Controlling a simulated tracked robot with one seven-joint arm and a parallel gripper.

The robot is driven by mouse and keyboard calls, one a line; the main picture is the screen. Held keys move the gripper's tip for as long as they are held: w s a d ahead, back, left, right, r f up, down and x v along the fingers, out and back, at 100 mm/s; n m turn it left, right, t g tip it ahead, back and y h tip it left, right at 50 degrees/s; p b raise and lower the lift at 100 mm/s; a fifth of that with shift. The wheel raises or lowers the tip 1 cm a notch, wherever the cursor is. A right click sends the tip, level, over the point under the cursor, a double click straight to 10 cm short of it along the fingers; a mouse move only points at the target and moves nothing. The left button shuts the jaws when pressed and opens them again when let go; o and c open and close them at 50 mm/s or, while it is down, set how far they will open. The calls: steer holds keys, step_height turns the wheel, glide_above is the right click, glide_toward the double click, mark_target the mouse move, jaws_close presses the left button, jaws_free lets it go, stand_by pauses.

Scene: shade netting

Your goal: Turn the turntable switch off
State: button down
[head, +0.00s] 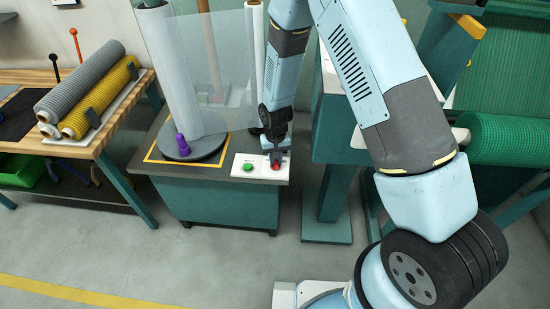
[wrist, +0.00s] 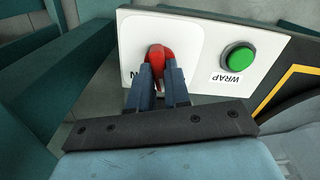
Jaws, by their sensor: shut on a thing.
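The turntable switch (wrist: 158,54) is a red knob on a white control panel (wrist: 194,84). In the head view the red knob (head: 276,165) shows at the right end of the panel, partly hidden by my gripper. My gripper (wrist: 159,70) is shut on the red switch, with a finger on each side of it. The lettering beside the switch is mostly covered by the fingers, so the switch's setting cannot be read. The grey round turntable (head: 205,155) stands left of the panel, with a tall roll wrapped in clear film on it.
A green WRAP button (wrist: 238,58) sits beside the switch on the same panel. A purple peg-like object (head: 182,147) stands at the turntable's front edge. A wooden bench (head: 95,145) with rolls of netting is at the left. A green netting roll (head: 500,138) is at the right.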

steer(key=n, duration=0.5)
steer(key=shift+w+n, duration=0.1)
steer(key=shift+n, duration=0.2)
stand_by(0.4)
steer(key=c, duration=1.1)
jaws_free()
step_height(320, 180, up, 14)
steer(key=shift+f, duration=0.15)
